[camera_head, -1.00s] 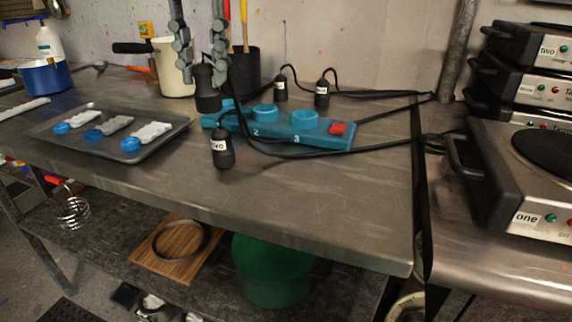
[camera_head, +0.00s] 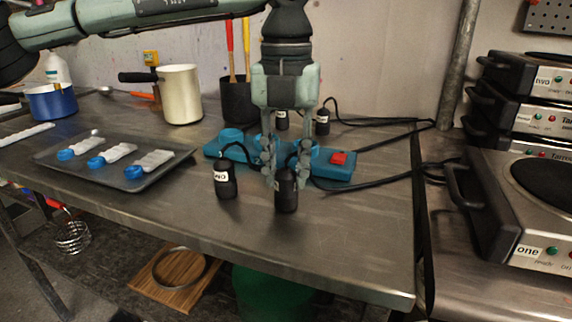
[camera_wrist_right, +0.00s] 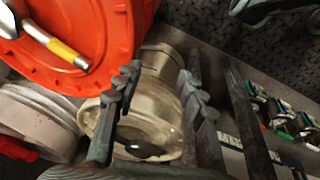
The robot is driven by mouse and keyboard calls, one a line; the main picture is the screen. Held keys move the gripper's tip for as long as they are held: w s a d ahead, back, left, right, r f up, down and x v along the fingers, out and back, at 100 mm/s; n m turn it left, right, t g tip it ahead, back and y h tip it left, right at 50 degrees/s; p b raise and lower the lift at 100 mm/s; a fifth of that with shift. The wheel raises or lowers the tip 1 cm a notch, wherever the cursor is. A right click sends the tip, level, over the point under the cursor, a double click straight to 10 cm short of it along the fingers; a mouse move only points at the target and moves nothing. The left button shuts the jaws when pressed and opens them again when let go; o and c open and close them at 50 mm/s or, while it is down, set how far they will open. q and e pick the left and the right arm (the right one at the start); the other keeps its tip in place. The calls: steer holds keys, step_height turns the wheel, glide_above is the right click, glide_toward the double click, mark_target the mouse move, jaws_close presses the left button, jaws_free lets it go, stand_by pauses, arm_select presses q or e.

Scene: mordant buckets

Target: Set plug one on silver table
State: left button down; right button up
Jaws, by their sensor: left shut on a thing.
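My left gripper (camera_head: 284,172) points down over the front part of the silver table (camera_head: 345,235) and is shut on a black plug (camera_head: 287,195). The plug hangs upright at or just above the tabletop; I cannot tell whether it touches. No label shows on it. Another black plug (camera_head: 226,180) with a white label stands on the table to its left. The blue power strip (camera_head: 333,170) with a red switch lies behind both and is partly hidden by my gripper. My right gripper (camera_wrist_right: 158,77) shows in the right wrist view, open and empty.
Two more plugs, one at the back (camera_head: 322,122), stand behind the strip among black cables. A grey tray (camera_head: 165,170) lies left, a cream pot (camera_head: 181,95) behind. Stacked hot plates (camera_head: 540,200) stand right. The front right tabletop is clear.

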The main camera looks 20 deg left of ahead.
mark_target(286, 172)
steer(key=shift+w, duration=0.2)
arm_select(q)
steer(key=shift+f, duration=0.15)
steer(key=c, duration=1.2)
jaws_free()
steer(key=shift+r, duration=0.35)
step_height(286, 172, up, 12)
steer(key=shift+f, duration=0.15)
arm_select(e)
steer(key=shift+s+r, duration=0.1)
arm_select(q)
steer(key=shift+f, duration=0.1)
